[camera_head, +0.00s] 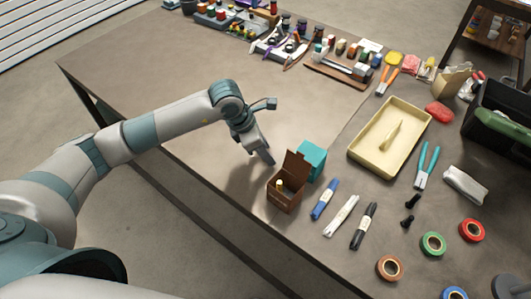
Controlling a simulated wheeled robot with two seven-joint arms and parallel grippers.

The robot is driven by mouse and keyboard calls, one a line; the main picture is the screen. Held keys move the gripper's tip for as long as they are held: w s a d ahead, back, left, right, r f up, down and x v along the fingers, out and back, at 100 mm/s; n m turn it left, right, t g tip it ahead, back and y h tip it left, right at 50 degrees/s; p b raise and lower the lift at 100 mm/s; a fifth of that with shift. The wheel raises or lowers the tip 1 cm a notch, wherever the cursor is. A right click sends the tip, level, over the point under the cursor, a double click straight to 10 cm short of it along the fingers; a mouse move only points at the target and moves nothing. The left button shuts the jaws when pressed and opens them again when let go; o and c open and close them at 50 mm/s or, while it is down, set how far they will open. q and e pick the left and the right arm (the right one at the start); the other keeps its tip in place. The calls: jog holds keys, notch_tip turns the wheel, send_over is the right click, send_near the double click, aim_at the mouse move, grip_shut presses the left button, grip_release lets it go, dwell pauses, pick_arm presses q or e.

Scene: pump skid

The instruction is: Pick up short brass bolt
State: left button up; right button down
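A small yellowish piece (281,185), perhaps the short brass bolt, shows inside the open brown box (284,202); it is too small to tell for sure. Two short dark bolts (411,201) lie on the table to the right of the markers. My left gripper (268,131) is above the table, up and left of the brown box. Its two fingers look spread apart with nothing between them. My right gripper is out of view.
A teal box (312,160) stands against the brown box. Markers (324,199), a yellow tray (358,160), teal-handled pliers (427,165) and tape rolls (433,243) lie to the right. Paint jars and tools line the back. The table's left part (150,75) is clear.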

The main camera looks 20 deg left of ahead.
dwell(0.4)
pick_arm(q)
grip_shut()
jog(key=shift+r, duration=0.15)
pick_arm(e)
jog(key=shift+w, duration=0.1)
